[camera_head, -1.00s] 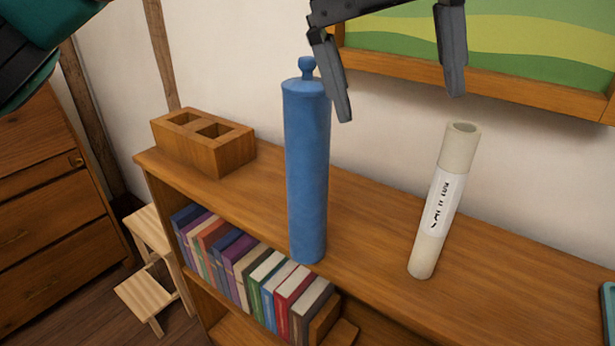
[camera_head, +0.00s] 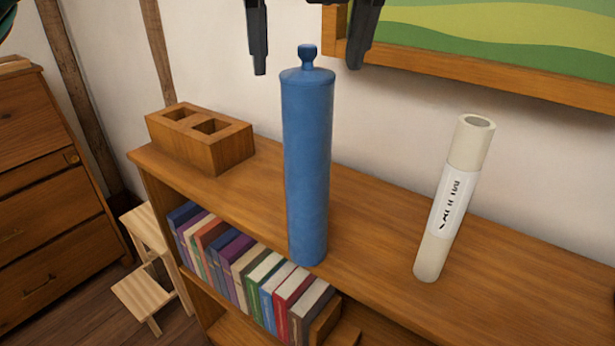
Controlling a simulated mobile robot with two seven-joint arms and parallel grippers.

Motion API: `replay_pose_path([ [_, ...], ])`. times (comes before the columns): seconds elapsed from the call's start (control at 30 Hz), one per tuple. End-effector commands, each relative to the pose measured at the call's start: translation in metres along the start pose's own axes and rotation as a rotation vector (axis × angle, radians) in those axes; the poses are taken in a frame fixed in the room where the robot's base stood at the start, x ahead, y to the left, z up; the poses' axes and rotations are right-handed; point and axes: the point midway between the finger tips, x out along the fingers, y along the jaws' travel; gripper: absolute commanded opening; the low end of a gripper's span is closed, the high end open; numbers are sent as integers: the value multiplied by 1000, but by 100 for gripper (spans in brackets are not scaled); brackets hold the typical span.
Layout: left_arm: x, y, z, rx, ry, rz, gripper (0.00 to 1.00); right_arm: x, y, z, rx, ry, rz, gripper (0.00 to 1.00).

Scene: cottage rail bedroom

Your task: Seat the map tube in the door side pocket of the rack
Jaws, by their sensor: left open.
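A tall blue tube (camera_head: 307,170) with a knobbed cap stands upright on the shelf top. A cream tube (camera_head: 465,150) with a white label stands to its right, leaning in the picture; its top is open and its label is unreadable. I cannot tell for certain which is the map tube. The wooden rack (camera_head: 228,155) sits at the shelf's left end with two square pockets, both seemingly empty. No door is in view, so the door side is unclear. My left gripper (camera_head: 307,68) is open and empty, its fingers around the blue tube's knob in the picture. My right gripper is out of view.
The bookcase top (camera_head: 380,235) is clear between the rack and the tubes. Books (camera_head: 245,265) fill the shelf below. A framed green picture (camera_head: 490,45) hangs on the wall behind. A drawer chest (camera_head: 45,200) and a small step stool (camera_head: 150,290) stand at left.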

Motion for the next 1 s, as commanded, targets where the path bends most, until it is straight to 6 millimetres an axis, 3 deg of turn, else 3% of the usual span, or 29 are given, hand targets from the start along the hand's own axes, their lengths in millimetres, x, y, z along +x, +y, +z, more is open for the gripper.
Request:
replay_pose_path([
  [0.3,44,-2,-2,1,3,0,89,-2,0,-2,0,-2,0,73],
  [0.6,48,-2,-2,1,2,0,88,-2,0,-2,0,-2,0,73],
  [1.0,48,-2,-2,2,2,0,50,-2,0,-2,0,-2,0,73],
])
